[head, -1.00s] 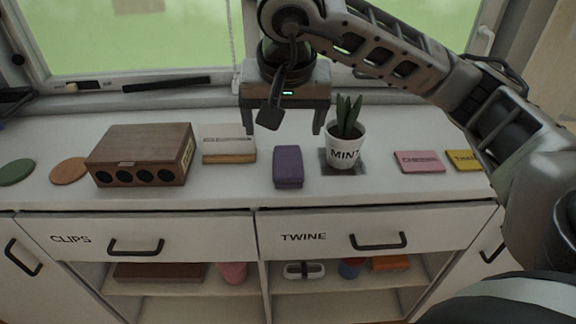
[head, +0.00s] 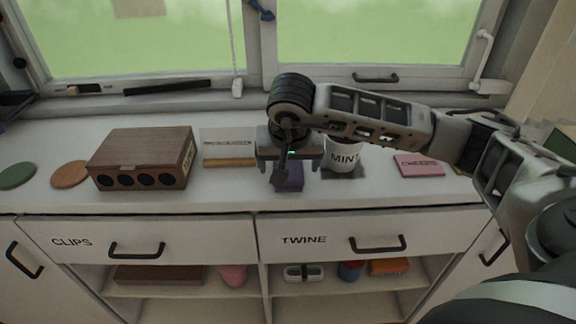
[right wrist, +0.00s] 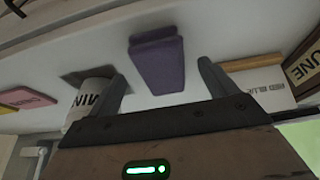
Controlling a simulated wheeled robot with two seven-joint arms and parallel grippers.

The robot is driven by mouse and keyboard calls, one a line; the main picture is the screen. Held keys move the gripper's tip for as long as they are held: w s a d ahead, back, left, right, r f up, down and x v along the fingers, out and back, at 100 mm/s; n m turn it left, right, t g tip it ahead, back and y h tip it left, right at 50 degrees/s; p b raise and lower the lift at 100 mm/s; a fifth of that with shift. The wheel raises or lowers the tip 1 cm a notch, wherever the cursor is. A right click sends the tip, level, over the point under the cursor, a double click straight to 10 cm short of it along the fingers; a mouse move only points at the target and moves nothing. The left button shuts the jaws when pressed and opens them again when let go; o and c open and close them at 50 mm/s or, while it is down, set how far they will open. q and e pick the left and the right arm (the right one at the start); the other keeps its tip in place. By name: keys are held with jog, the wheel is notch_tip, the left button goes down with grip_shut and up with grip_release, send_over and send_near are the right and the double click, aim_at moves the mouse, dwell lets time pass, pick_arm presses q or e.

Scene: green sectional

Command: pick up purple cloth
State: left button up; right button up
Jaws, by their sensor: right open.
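The purple cloth (head: 289,177) is a small folded block lying on the white counter, partly hidden behind my right gripper in the head view. In the right wrist view the purple cloth (right wrist: 158,62) shows whole, ahead of and between the two fingers. My right gripper (head: 289,172) is over the cloth with its fingers pointing down. In the right wrist view my right gripper (right wrist: 163,80) is open, its fingers apart and nothing between them touching the cloth that I can see. My left gripper is not in view.
A white MINT pot (head: 344,157) stands close to the right of the cloth. A pink card (head: 418,166) lies further right. The counter's front strip is clear.

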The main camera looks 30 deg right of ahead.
jog(key=shift+x, duration=1)
jog(key=c, duration=1.1)
jog(key=shift+r, duration=0.15)
jog(key=shift+w+r, duration=0.1)
jog(key=shift+r, duration=0.5)
jog(key=shift+s+a+r, duration=1.55)
jog(key=shift+s+r, duration=0.25)
jog(key=shift+r, duration=0.15)
jog(key=shift+s+a+r, duration=1.5)
jog(key=shift+s+r, duration=0.3)
jog(key=shift+r, duration=0.15)
jog(key=shift+s+a+r, duration=1.55)
jog(key=shift+s+r, duration=0.25)
jog(key=shift+r, duration=0.1)
